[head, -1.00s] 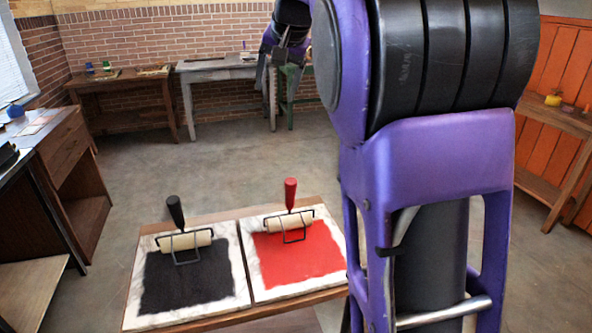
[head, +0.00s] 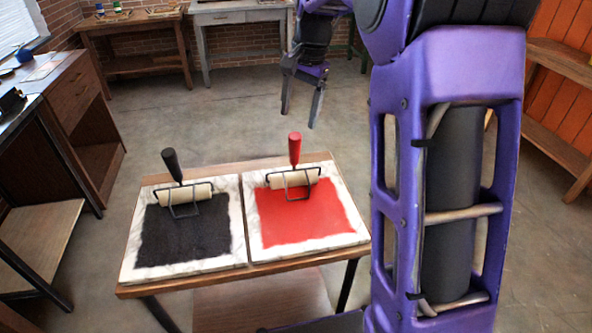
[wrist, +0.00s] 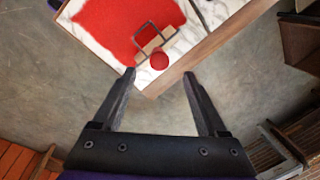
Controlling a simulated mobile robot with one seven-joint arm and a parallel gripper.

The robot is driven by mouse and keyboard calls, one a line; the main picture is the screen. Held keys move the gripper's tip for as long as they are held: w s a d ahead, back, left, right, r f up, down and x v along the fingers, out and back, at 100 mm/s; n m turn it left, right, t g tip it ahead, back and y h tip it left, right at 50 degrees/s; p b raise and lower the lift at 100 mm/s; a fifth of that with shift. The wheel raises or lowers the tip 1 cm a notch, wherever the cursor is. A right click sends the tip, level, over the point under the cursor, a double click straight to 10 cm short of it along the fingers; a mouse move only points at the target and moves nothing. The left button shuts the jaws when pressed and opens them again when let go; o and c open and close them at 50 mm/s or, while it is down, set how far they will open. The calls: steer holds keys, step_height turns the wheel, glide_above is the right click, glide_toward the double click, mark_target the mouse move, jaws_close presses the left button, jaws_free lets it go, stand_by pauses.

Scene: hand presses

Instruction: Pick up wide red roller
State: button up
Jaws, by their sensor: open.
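The red roller (head: 294,152) has an upright red handle, a black wire frame and a cream cylinder. It rests on the far part of the red-inked slab (head: 300,222). In the wrist view the red roller (wrist: 159,61) shows from above, with its handle end ahead of and between the fingertips. My gripper (head: 299,112) is open and empty, pointing down beyond the table's far edge, above and behind the red roller. In the wrist view my gripper (wrist: 160,74) has its two fingers spread wide, with floor showing between them.
A black-handled roller (head: 177,178) rests on a black-inked slab (head: 185,232) left of the red one. Both slabs lie on a small wooden table (head: 190,283). Desks stand at the left (head: 60,90) and benches along the back wall (head: 133,28). Open floor surrounds the table.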

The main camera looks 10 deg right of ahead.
mark_target(296, 135)
steer(key=f, duration=0.6)
steer(key=w+a+f+b, duration=0.1)
steer(key=f, duration=0.2)
steer(key=shift+r, duration=0.1)
steer(key=shift+c, duration=0.2)
steer(key=shift+d, duration=0.1)
jaws_close()
